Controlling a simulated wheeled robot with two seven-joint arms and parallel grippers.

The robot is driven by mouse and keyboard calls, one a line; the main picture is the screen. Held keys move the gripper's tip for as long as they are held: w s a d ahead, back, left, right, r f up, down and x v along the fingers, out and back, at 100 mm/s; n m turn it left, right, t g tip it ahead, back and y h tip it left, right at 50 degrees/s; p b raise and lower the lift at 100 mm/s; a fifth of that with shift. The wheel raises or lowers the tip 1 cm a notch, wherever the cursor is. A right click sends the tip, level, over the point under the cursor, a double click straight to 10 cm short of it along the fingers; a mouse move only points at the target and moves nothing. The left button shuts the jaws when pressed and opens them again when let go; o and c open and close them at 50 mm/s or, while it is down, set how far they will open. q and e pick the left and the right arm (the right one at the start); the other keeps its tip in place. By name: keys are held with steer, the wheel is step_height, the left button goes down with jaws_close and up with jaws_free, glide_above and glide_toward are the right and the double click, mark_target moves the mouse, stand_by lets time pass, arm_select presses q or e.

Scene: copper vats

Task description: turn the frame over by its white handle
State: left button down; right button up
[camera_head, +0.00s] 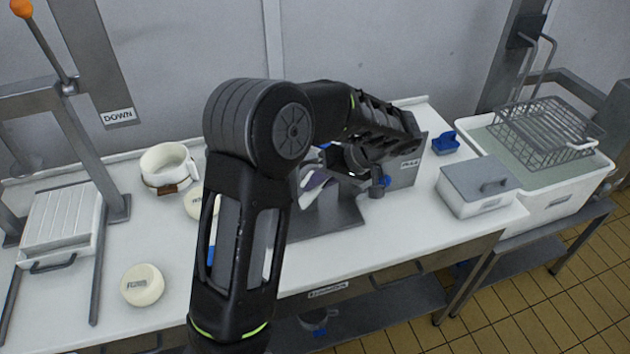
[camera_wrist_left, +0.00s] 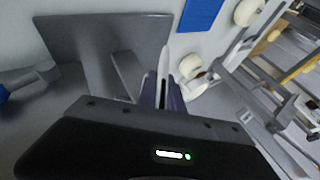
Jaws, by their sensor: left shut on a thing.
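My left arm reaches over the worktop in the head view. My left gripper (camera_head: 310,181) has purplish fingers low at a grey metal frame (camera_head: 330,216), partly hidden behind my arm. In the left wrist view the fingers (camera_wrist_left: 163,92) are shut on a slim white piece (camera_wrist_left: 165,62), which looks like the white handle. Grey plates of the frame (camera_wrist_left: 100,36) stand beside it. How the handle joins the frame is hidden. My right gripper is out of view.
A white mould (camera_head: 168,162) and a round white cheese-like disc (camera_head: 142,285) stand left on the worktop. A lidded grey box (camera_head: 478,190) and blue piece (camera_head: 445,143) are right. A wire basket (camera_head: 545,130) sits over a tub. A press labelled DOWN (camera_head: 118,117) is far left.

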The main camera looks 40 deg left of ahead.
arm_select(q)
steer(key=c, duration=1.5)
jaws_free()
steer(key=shift+w+d+r+p, duration=0.15)
steer(key=shift+d+r+p, duration=0.2)
steer(key=shift+r, duration=0.1)
steer(key=p+v, duration=0.1)
steer(key=v, duration=0.3)
steer(key=shift+d+r+p, duration=0.15)
steer(key=shift+r+p, duration=0.05)
steer(key=shift+p, duration=0.15)
steer(key=shift+w+d+r, duration=0.1)
steer(key=shift+d, duration=0.1)
steer(key=shift+v, duration=0.9)
